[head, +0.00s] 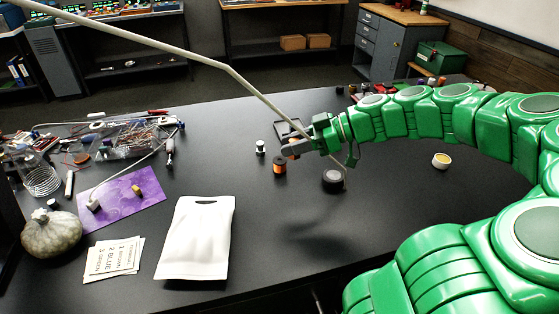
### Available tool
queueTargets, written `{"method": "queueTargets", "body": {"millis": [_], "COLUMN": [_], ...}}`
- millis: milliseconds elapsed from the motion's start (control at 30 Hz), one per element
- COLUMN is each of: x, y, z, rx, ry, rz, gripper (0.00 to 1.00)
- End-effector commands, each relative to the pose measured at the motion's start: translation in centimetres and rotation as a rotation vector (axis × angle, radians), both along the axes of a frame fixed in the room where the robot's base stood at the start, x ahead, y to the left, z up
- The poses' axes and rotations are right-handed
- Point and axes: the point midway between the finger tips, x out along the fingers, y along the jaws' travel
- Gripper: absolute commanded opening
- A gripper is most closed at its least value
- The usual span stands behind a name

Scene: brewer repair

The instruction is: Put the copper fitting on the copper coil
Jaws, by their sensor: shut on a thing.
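My gripper (291,151) reaches in from the right at the middle of the table, with its dark fingers pointing left. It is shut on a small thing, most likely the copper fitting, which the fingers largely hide. A short black cylinder with a copper-orange band, which looks like the copper coil (280,166), shows upright just below and left of the fingertips. From this view I cannot tell whether the held thing touches the coil or is still above it.
A dark round object (333,181) stands right of the coil, and a small white-and-black cylinder (260,147) behind it. A white bag (197,240), cards (113,258), a purple cloth (120,203) and a grey pumpkin (50,235) lie left. A small yellow-topped cup (441,160) stands right.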

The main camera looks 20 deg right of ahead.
Motion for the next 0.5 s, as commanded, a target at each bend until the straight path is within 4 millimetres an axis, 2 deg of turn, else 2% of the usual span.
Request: {"method": "queueTargets", "body": {"millis": [233,500], "x": [1.2,4.8], "y": [0.5,0.3], "z": [-0.3,-2.0], "rx": [0.0,-0.002], "ry": [-0.001,0.002], "rz": [0.012,0.011], "gripper": [0.0,0.0]}}
